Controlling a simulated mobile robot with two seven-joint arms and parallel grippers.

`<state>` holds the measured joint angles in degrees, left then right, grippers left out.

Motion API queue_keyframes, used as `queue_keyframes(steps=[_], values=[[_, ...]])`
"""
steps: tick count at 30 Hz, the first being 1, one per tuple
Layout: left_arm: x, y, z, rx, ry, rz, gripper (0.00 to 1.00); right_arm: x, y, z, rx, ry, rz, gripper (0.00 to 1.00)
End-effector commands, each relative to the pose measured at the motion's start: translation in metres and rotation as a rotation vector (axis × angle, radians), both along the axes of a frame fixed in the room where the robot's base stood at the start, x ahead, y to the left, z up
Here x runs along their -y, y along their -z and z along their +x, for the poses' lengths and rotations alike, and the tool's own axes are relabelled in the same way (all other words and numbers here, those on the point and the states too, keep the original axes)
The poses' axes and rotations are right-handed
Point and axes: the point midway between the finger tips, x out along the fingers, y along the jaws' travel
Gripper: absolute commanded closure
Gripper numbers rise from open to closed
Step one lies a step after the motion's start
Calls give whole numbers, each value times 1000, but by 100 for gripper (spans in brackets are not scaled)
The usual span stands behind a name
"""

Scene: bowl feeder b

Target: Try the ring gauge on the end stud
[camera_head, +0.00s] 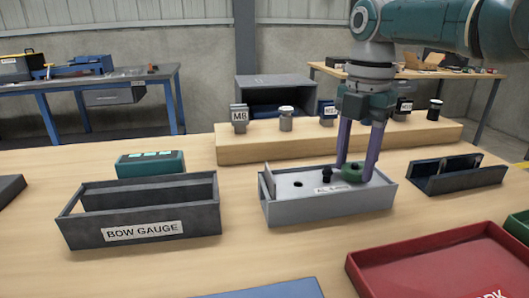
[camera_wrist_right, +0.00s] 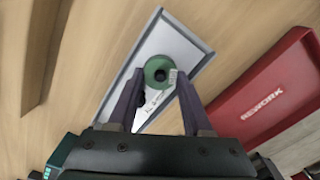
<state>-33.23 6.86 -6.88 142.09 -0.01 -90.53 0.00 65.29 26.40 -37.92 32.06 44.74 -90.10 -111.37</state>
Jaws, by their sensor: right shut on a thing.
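The green ring gauge (camera_head: 352,173) is between the fingertips of my right gripper (camera_head: 354,168), which is shut on it. It is low over the right half of a light grey tray (camera_head: 330,210). In the right wrist view the ring (camera_wrist_right: 158,63) sits between the fingertips (camera_wrist_right: 160,78), with a dark centre. I cannot tell whether a stud is inside it. A black stud (camera_head: 327,174) stands on the tray just left of the ring. A dark hole (camera_head: 297,184) shows further left. My left gripper is not in view.
A dark open box labelled BOW GAUGE (camera_head: 145,230) stands at left, a teal case (camera_head: 150,163) behind it. A red REWORK tray (camera_head: 440,270) is at front right. A dark holder (camera_head: 458,180) stands right. A wooden riser (camera_head: 260,147) with labelled blocks is behind.

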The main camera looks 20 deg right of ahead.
Motion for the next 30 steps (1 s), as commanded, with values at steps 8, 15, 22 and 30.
queue_keyframes(steps=[8,15,22,30], values=[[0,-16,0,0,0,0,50,0,-16,0,0,-1,1,100],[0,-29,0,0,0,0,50,0,-30,0,0,-1,0,100],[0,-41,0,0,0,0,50,0,-42,0,0,-1,0,100],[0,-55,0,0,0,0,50,0,-57,0,0,-1,0,100]])
